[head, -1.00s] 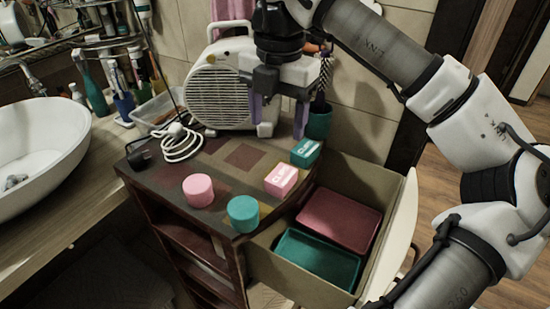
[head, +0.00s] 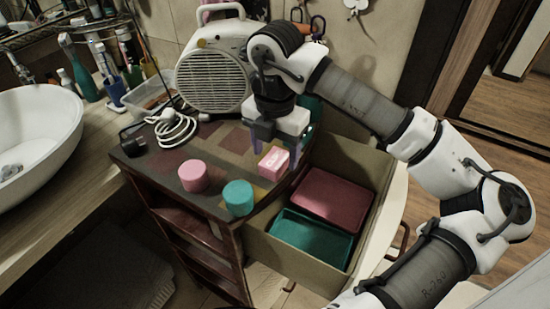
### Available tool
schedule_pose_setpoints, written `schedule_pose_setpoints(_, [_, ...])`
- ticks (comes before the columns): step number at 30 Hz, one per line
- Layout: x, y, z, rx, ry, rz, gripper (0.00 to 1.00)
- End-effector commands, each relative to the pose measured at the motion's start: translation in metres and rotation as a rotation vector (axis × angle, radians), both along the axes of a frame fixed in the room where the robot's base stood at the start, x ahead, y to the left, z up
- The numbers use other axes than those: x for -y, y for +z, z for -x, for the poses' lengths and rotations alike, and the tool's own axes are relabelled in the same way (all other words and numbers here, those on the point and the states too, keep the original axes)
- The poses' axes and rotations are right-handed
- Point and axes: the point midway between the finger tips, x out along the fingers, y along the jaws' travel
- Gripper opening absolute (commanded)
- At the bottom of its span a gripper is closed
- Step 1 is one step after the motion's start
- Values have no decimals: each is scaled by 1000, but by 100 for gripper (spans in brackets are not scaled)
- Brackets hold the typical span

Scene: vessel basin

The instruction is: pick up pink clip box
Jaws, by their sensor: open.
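The pink clip box (head: 273,163) stands on the patterned top of the small dark cabinet (head: 228,150), near its right side. It has white lettering on its front. My gripper (head: 275,153) is low over the box, pointing down, with its jaws open. One finger shows to the left of the box and the other to its right, close to it. I cannot tell whether the fingers are level with the box or slightly behind it. Nothing is held. My gripper mostly hides the teal clip box behind it.
A pink cylinder (head: 194,176) and a teal cylinder (head: 239,198) stand left of and in front of the box. A white heater (head: 213,80) and coiled cable (head: 175,129) are behind.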

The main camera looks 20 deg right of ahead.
Motion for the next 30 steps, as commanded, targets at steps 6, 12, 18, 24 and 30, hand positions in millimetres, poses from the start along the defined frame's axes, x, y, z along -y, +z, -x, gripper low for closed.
schedule_pose_setpoints(6, [-1,-22,0,2,1,-1,64])
schedule_pose_setpoints(12, [-1,-24,0,3,0,0,64])
schedule_pose_setpoints(18, [0,-24,0,2,0,1,43])
schedule_pose_setpoints(24, [0,-24,0,2,0,1,16])
schedule_pose_setpoints(30, [0,-23,0,2,0,1,15])
